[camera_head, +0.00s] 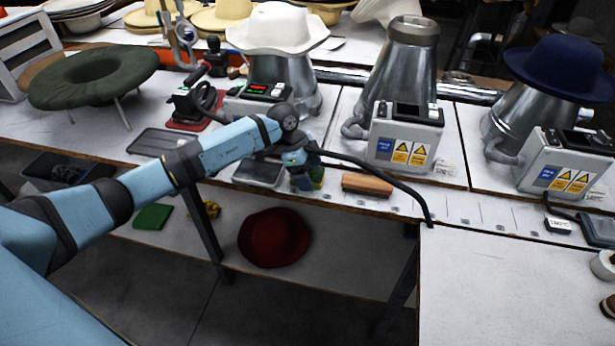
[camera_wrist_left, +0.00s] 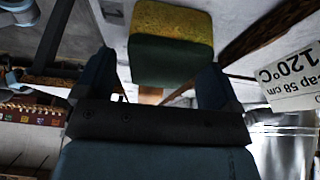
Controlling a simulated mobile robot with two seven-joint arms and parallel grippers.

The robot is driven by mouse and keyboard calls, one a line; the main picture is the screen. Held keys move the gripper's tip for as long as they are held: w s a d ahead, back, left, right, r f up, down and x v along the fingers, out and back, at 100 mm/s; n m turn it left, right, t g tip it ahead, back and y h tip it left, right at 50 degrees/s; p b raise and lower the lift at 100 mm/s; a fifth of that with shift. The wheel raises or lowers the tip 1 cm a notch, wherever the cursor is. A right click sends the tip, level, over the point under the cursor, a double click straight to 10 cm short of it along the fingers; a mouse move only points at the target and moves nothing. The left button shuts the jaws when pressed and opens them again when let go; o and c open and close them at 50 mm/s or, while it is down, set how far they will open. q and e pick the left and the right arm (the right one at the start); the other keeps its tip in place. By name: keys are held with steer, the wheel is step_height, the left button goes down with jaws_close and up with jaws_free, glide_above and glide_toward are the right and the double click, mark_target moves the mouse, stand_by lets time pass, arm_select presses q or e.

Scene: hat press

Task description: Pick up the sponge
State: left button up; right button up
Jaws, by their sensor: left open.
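The sponge (camera_wrist_left: 172,30) has a yellow face and a dark green side. In the left wrist view it lies ahead of my left gripper (camera_wrist_left: 157,75), in line with the gap between the two blue fingers. A gap shows at the left finger; the right finger overlaps the sponge's edge in the picture, and I cannot tell if they touch. In the head view my left gripper (camera_head: 301,178) points down at the table's front edge, with a bit of the green and yellow sponge (camera_head: 317,174) showing beside it. The gripper is open. My right gripper is not in view.
A wooden-backed brush (camera_head: 367,185) lies just right of the gripper. A dark tray (camera_head: 258,172) lies to its left. Hat presses with control boxes (camera_head: 407,137) stand behind. A red hat (camera_head: 274,237) and a green pad (camera_head: 153,216) lie on the lower shelf.

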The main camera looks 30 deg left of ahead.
mark_target(310, 172)
arm_select(q)
steer(key=shift+d+f, duration=0.1)
steer(key=shift+f, duration=0.25)
steer(key=c, duration=1)
steer(key=shift+r, duration=0.2)
step_height(310, 172, up, 20)
steer(key=p, duration=0.1)
steer(key=shift+p, duration=0.4)
steer(key=shift+f, duration=0.15)
